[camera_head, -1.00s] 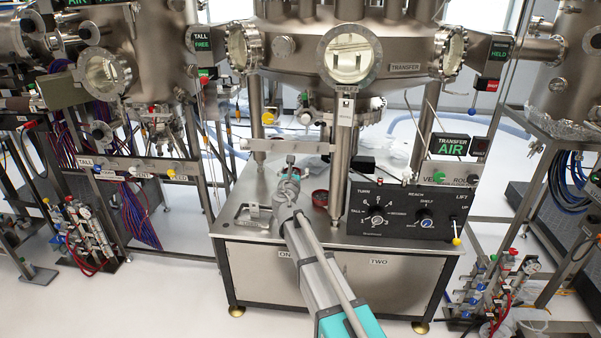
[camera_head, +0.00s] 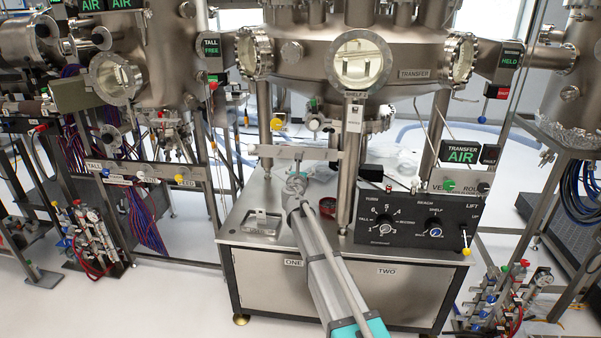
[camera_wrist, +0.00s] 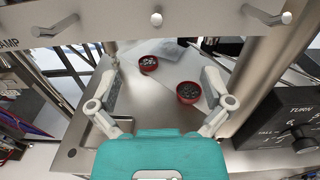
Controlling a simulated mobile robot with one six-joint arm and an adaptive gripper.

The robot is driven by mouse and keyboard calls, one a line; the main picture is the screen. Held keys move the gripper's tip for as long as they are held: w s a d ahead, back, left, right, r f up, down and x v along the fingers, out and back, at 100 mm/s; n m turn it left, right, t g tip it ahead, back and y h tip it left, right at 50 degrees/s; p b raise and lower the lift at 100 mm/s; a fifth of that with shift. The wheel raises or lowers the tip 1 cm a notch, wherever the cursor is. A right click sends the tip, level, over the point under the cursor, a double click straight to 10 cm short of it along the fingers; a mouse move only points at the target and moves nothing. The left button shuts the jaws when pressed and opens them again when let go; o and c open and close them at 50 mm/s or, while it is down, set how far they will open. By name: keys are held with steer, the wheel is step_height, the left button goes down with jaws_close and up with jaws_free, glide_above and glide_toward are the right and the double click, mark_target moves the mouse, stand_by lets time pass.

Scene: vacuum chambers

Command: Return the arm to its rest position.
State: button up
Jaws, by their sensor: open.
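My gripper (camera_head: 297,180) is at the end of my grey and teal arm, over the steel bench top (camera_head: 235,212) below the transfer chamber (camera_head: 400,45). In the wrist view my gripper (camera_wrist: 163,75) has its two fingers wide apart with nothing between them touching either one. Beyond and below them are two red dishes of small dark pieces, a farther one (camera_wrist: 148,64) and a nearer one (camera_wrist: 188,93). A steel rail (camera_wrist: 90,20) with several pegs crosses close in front of the fingers.
A black control box (camera_head: 410,222) with knobs stands right of my arm. A steel post (camera_head: 347,180) rises just right of my gripper. A flat metal holder (camera_head: 260,224) lies at left on the bench. The floor in front of the bench is clear.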

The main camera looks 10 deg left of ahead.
stand_by(0.3)
steer(key=s+d+f+m+g+h+p, duration=0.1)
steer(key=s+d+m+g+h+p, duration=0.15)
steer(key=s+d+m, duration=0.45)
steer(key=s+d+f+m+g+h+p, duration=0.2)
steer(key=s+d+m+g+h, duration=0.15)
steer(key=d+m, duration=0.75)
steer(key=s+d+f+m+g+p, duration=0.1)
steer(key=s+d+f+m+g, duration=0.15)
steer(key=s+d, duration=0.3)
steer(key=s+d+f+m+g+p, duration=0.1)
steer(key=s+d+m+g, duration=0.25)
steer(key=s, duration=0.35)
steer(key=s+f+m+g+y+p, duration=0.1)
steer(key=s+m+g+y+p, duration=0.3)
steer(key=s+m, duration=0.7)
steer(key=shift+s+d+f+m+g+y, duration=0.3)
steer(key=shift+s+g+y, duration=0.85)
steer(key=shift+s, duration=3.45)
